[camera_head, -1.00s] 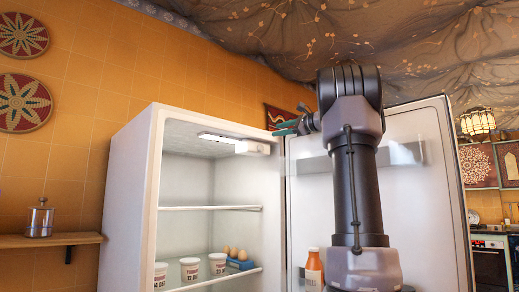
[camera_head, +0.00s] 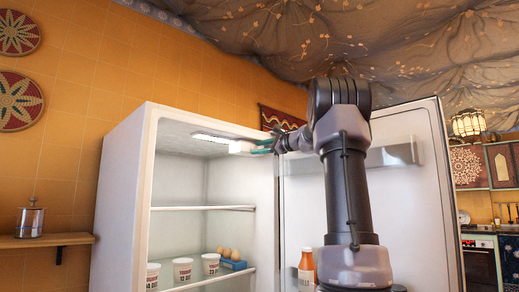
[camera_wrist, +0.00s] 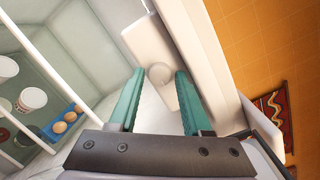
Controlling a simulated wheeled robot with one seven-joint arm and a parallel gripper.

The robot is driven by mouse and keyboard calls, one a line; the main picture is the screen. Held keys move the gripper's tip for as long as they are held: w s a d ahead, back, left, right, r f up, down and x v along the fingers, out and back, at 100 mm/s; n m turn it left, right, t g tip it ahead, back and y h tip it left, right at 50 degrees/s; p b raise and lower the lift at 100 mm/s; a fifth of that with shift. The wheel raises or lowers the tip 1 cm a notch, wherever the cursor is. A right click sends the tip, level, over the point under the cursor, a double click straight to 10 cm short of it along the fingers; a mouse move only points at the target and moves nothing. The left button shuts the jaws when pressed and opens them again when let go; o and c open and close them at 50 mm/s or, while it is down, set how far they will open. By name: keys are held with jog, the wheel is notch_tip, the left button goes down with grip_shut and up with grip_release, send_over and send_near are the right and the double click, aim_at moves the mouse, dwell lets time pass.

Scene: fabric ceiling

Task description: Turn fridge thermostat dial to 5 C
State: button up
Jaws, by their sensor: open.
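The fridge (camera_head: 125,200) stands open, its door (camera_head: 420,220) swung out to the right. A white control box (camera_head: 241,147) sits under the fridge ceiling at the right end of a lit lamp strip. In the wrist view a round pale dial (camera_wrist: 159,74) shows on the white box (camera_wrist: 150,42); its markings are too small to read. My gripper (camera_head: 262,146) is at the top of the fridge opening, close to the box. In the wrist view my gripper (camera_wrist: 158,80) has its teal fingers apart, one on each side of the dial; whether they touch it I cannot tell.
Inside are glass shelves (camera_head: 205,208), white tubs (camera_head: 182,268) and eggs in a blue holder (camera_head: 232,265). An orange bottle (camera_head: 307,268) stands in the door. A wooden shelf with a metal canister (camera_head: 30,220) is at left.

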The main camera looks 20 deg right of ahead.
grip_shut()
jog(key=shift+n, duration=0.3)
jog(key=shift+a+n, duration=0.1)
jog(key=shift+n, duration=1)
jog(key=shift+n+h, duration=0.3)
jog(key=shift+n, duration=1.2)
jog(key=shift+g, duration=0.3)
